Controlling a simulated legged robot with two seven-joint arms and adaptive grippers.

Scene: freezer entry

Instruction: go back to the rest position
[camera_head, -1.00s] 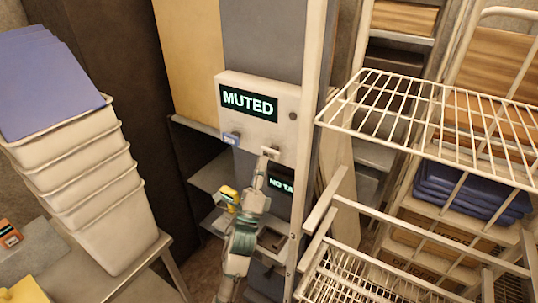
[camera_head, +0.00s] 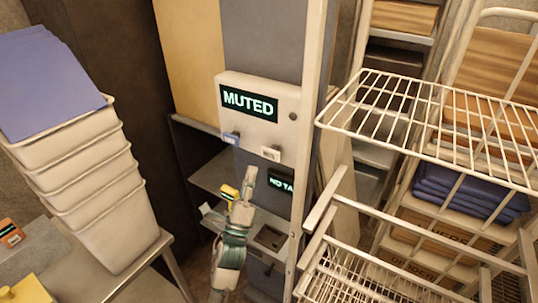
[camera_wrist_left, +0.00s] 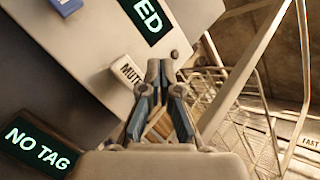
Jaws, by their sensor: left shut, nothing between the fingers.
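My left gripper (camera_head: 249,175) is shut and empty, below the beige panel box (camera_head: 285,130) on the grey cabinet. The box has a lit screen (camera_head: 249,104) reading MUTED. A blue button (camera_head: 231,138) and a white button (camera_head: 271,153) stick out along its lower edge. In the left wrist view the shut fingertips (camera_wrist_left: 160,70) appear close beside the white button (camera_wrist_left: 126,71), marked MUTE; I cannot tell the gap in depth. In the head view the fingertips are apart from it. My right gripper is not in view.
A lit sign (camera_head: 281,182) reading NO TAG is partly hidden. A yellow handheld tool (camera_head: 229,192) lies behind my arm. Stacked white bins (camera_head: 110,205) with blue lids stand at the left. A wire shelf (camera_head: 440,120) and wire basket (camera_head: 345,278) fill the right.

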